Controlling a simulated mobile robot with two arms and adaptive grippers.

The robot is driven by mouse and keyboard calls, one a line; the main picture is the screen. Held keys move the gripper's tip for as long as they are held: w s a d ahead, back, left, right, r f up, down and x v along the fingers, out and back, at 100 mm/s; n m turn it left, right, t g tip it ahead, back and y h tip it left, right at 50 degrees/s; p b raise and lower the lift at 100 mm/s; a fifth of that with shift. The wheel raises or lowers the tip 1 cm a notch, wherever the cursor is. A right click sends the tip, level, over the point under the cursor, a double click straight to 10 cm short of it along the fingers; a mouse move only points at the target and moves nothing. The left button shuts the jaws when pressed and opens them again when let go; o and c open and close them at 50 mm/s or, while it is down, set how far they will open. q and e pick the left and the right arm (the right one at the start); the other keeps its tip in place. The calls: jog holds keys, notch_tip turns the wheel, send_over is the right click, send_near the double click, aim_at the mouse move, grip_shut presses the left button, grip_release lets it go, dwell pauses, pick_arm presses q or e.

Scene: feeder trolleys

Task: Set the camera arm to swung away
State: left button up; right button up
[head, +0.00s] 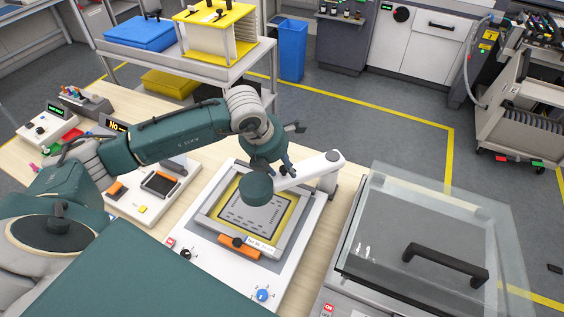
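The white camera arm (306,171) runs from its post at the right rear of a white printer unit (193,240) out over the framed plate. A dark green round head (257,190) sits at its free end, above the grey plate (252,214) in its yellow-edged frame. My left gripper (291,147) is just behind and above the camera arm. Its dark fingers look spread apart, with nothing between them. One finger is close to the arm near the green head; I cannot tell whether it touches. My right gripper is not in view.
A machine with a glass lid and black handle (446,262) stands close at the right. A trolley (184,62) with blue and yellow boxes stands behind the bench. Open floor lies beyond the right rear.

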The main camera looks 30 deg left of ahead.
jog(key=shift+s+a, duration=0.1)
pick_arm(q)
jog(key=shift+c, duration=0.7)
grip_shut()
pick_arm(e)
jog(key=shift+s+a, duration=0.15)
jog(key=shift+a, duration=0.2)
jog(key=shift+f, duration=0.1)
